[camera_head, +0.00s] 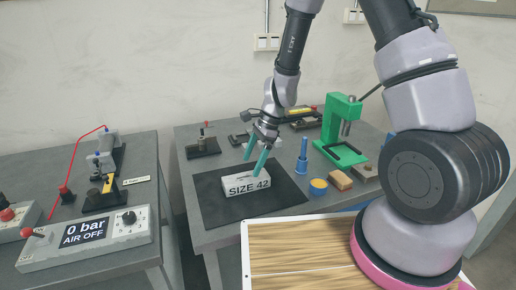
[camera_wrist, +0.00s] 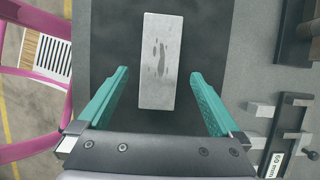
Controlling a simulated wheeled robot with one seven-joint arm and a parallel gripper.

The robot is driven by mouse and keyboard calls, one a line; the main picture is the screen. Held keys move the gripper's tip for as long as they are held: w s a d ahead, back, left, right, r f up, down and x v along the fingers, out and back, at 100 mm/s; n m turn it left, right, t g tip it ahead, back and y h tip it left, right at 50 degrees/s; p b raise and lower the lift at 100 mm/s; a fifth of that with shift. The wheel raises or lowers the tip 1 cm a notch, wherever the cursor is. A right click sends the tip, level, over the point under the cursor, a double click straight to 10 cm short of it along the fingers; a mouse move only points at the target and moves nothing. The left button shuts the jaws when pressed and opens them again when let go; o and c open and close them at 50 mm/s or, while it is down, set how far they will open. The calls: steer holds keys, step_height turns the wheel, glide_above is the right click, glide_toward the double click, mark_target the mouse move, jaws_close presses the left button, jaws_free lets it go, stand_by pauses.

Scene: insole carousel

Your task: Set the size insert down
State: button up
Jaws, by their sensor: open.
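The size insert (camera_head: 245,184) is a light grey block marked "SIZE 42". It lies flat on a dark mat (camera_head: 213,192) on the grey bench. It also shows in the wrist view (camera_wrist: 160,62), with dark marks on its top. My gripper (camera_head: 257,152) is above the block, with its teal fingers pointing down. In the wrist view my gripper (camera_wrist: 158,88) is open, one finger on each side of the block, with a visible gap on both sides. The block's near end lies between the fingers, and neither finger touches it.
A green press (camera_head: 342,130), a blue cylinder (camera_head: 302,155), a blue and yellow pot (camera_head: 318,187) and a tan block (camera_head: 340,179) stand right of the mat. A control panel (camera_head: 88,235) reading "0 bar AIR OFF" is on the left bench. The mat around the insert is clear.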

steer(key=d+r+n+t, duration=0.1)
steer(key=d+r, duration=0.2)
steer(key=r, duration=0.5)
steer(key=d+r+n+t, duration=0.1)
steer(key=d+r+n, duration=0.15)
steer(key=r, duration=0.55)
steer(key=s+d+r+n+t+h, duration=0.1)
steer(key=s+d+r+n+t, duration=0.2)
steer(key=s+d+r, duration=0.3)
steer(key=s+d+r+n+t+h, duration=0.1)
steer(key=s+d+r+n+t, duration=0.2)
steer(key=s+d+r, duration=0.4)
step_height(320, 180, up, 7)
steer(key=shift+d+r+n, duration=0.1)
steer(key=shift+d+n, duration=0.55)
steer(key=shift+d, duration=0.35)
